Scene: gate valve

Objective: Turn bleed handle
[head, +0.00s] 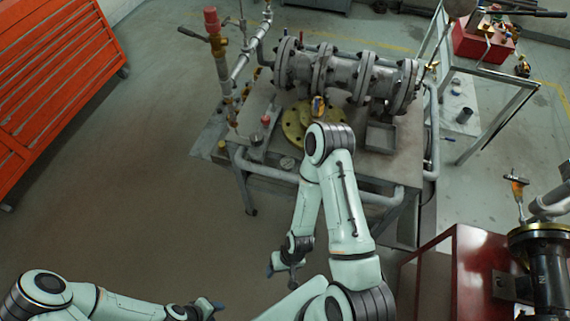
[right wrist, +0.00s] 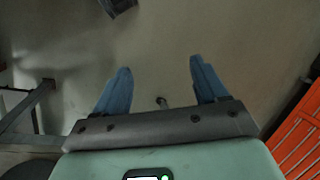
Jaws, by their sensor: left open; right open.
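A grey flanged pipe and valve assembly (head: 345,72) lies on a metal work table (head: 240,145). Small handles and fittings are around it, including a red-topped upright fitting (head: 212,22) at its left and an orange-handled fitting (head: 515,188) at the far right. I cannot tell which is the bleed handle. My right gripper (head: 283,268) is low in front of the table, over the floor. Its two blue fingers are apart and empty in the right wrist view (right wrist: 160,72). My left gripper (head: 212,306) is at the bottom edge, open, away from the table.
An orange drawer cabinet (head: 55,75) stands at the left; it also shows in the right wrist view (right wrist: 300,140). A yellow flange disc (head: 293,124) lies on the table. A red cabinet (head: 470,265) stands at lower right. The floor between the orange cabinet and table is clear.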

